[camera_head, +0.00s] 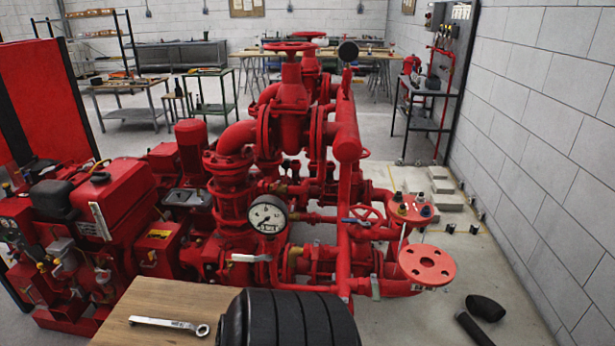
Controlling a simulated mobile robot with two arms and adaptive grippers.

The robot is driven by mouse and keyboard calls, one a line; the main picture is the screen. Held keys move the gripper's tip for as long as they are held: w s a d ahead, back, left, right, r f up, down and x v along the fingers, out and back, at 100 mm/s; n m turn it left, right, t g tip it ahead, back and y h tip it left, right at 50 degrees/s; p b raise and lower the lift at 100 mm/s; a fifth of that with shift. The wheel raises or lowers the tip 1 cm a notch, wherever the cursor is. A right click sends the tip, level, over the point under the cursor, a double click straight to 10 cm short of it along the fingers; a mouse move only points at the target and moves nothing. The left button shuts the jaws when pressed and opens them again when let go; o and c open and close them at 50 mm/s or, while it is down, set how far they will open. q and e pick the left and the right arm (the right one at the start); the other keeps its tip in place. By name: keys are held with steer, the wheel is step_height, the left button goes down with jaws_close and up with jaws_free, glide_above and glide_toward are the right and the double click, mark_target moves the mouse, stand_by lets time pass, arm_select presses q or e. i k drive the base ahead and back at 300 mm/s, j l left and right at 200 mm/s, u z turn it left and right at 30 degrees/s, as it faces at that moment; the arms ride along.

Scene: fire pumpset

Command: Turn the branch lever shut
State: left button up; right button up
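The red pumpset (290,200) fills the middle of the head view. A pale lever (250,257) lies nearly level across the front of its pipework, just below a round white gauge (268,215). A small blue lever (354,220) also lies nearly level on the right side, beside a red handwheel (364,215). I cannot tell from the picture which of the two is the branch lever. The valve bodies behind the levers are partly hidden by pipes. Neither of my grippers is in view.
A wooden tabletop (125,333) with a wrench (168,325) is in front. A large black ribbed object (290,322) blocks part of the near view. Black pipe pieces (486,308) lie on the floor at right. The grey floor between pumpset and right wall is partly clear.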

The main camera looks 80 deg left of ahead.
mark_target(343, 220)
steer(key=u, duration=2.05)
steer(key=i+j+u, duration=0.1)
